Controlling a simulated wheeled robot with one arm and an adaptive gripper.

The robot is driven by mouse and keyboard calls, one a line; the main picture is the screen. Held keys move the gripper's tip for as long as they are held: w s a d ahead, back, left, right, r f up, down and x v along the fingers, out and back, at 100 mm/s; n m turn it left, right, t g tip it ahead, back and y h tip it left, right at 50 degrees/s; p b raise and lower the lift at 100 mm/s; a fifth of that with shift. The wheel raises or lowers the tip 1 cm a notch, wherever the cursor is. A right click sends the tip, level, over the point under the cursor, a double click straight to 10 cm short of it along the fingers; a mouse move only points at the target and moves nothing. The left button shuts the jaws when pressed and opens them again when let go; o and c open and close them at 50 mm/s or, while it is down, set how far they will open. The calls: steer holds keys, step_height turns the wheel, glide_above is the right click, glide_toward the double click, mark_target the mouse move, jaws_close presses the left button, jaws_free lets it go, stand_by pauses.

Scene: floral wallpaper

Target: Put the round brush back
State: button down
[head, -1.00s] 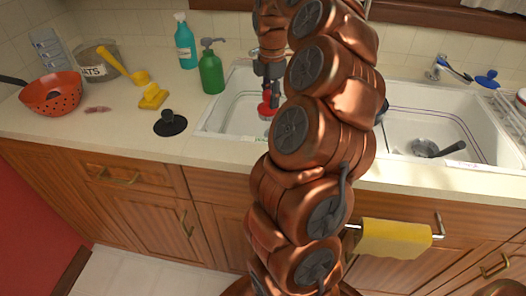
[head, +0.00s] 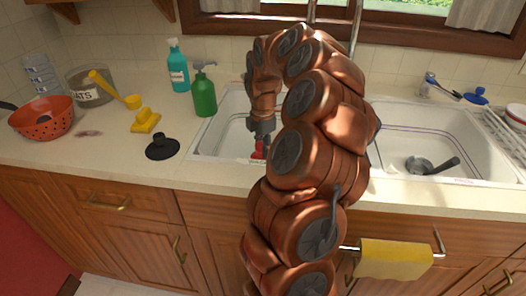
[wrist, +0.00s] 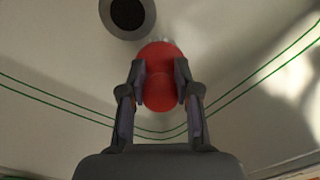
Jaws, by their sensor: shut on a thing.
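My gripper (head: 260,138) is shut on a red rounded thing (wrist: 160,90), seemingly the round brush. In the wrist view it sits between both fingertips, with a pale, blurred part at its far end. In the head view the red thing (head: 258,150) is over the left sink basin (head: 228,130), near its front rim. Whether it touches the basin cannot be told. My arm hides the middle of the sink.
A drain (wrist: 127,12) shows beyond the held thing. A dark long-handled utensil (head: 425,165) lies in the right basin.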

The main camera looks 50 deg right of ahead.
steer(key=shift+f, duration=0.9)
steer(key=shift+f, duration=0.15)
steer(key=c, duration=0.8)
jaws_free()
step_height(320, 180, up, 11)
steer(key=shift+r, duration=0.7)
steer(key=shift+a, duration=0.15)
